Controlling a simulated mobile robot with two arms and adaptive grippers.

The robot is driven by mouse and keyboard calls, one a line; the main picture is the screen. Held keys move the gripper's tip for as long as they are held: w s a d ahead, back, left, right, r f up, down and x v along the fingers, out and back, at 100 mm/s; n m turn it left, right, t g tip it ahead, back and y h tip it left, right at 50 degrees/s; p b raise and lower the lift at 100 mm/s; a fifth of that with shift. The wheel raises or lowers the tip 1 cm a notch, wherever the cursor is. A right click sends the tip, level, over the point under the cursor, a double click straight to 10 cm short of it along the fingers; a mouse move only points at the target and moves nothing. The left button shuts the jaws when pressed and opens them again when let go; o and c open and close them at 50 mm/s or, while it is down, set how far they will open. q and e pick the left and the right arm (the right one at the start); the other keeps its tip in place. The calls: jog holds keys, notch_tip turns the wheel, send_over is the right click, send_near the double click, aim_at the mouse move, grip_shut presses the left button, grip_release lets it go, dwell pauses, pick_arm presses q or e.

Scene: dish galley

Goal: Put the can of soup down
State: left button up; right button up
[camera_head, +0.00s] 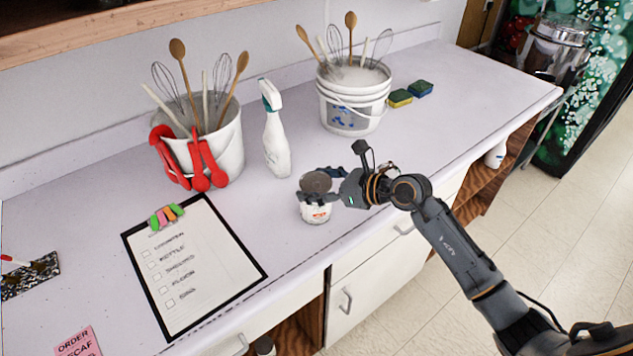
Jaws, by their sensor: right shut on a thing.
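The can of soup (316,212) is a small can with a pale label and a dull grey-brown lid. It is upright at the front part of the white counter (375,155). My right gripper (318,184) reaches in from the right and is shut around the upper part of the can. I cannot tell whether the can's base touches the counter. My left gripper is not in view.
A spray bottle (275,135) stands behind the can. Utensil buckets (222,145) (352,108) stand farther back. A clipboard (195,262) lies to the left, and sponges (401,98) lie at the back right. The counter right of the can is clear.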

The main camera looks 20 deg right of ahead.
jog(key=shift+f, duration=0.1)
jog(key=o, duration=1.6)
jog(key=shift+c, duration=0.2)
jog(key=shift+r, duration=0.2)
jog(key=b+v, duration=0.3)
jog(key=v, duration=0.9)
